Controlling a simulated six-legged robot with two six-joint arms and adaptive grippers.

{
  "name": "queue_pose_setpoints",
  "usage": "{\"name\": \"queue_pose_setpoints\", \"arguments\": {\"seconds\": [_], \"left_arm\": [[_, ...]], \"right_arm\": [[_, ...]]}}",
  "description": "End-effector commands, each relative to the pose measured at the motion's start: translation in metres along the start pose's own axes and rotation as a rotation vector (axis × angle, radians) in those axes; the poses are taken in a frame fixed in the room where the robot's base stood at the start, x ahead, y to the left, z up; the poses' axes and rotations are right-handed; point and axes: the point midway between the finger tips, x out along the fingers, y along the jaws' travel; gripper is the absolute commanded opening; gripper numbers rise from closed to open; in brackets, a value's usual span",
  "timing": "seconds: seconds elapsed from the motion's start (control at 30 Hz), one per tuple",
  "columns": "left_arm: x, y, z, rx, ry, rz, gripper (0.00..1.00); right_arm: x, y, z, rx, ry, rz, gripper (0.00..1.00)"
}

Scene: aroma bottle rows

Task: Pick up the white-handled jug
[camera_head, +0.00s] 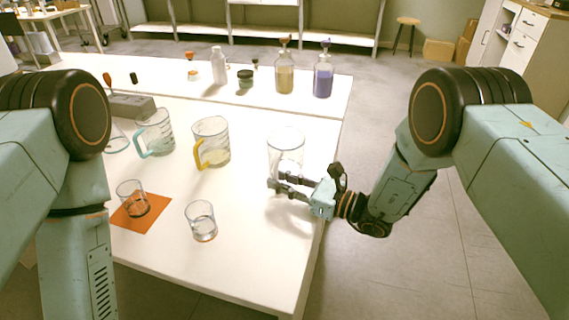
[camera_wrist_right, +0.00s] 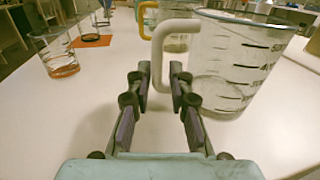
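The white-handled jug (camera_head: 286,148) is clear glass and stands upright on the white table, near its right edge. In the right wrist view the jug (camera_wrist_right: 232,62) is at the right, with dark measuring marks and its white handle (camera_wrist_right: 177,32) turned toward me. My right gripper (camera_head: 273,182) is open at the jug's near side. In the right wrist view the lower part of the handle shows between the gripper's two fingertips (camera_wrist_right: 160,75), with gaps visible; I cannot tell whether they touch. My left gripper is out of view; only my left arm shows.
A yellow-handled jug (camera_head: 212,142) and a teal-handled jug (camera_head: 155,132) stand to the left. One glass (camera_head: 132,198) is on an orange mat (camera_head: 150,216); another glass (camera_head: 201,221) stands nearer. Purple (camera_head: 323,80) and amber (camera_head: 285,78) bottles stand behind. The front-right tabletop is clear.

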Motion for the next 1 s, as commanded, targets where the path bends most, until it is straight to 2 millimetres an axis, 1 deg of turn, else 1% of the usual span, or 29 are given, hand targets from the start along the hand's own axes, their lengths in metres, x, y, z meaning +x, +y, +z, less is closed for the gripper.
{"name": "queue_pose_setpoints", "arguments": {"seconds": [0.03,0.1,0.37,0.63,1.0], "left_arm": [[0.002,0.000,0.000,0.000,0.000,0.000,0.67],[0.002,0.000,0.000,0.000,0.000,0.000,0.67],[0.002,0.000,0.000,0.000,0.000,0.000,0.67],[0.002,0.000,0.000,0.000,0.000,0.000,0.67],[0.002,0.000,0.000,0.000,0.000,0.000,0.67]], "right_arm": [[0.007,0.001,-0.001,-0.003,0.001,0.004,0.20],[0.013,0.001,0.000,-0.002,0.001,0.003,0.20],[0.017,0.001,0.001,0.000,0.000,0.001,0.20],[0.017,0.001,0.001,0.000,0.000,0.002,0.00],[0.017,0.001,0.001,0.000,0.000,0.001,0.00]]}}
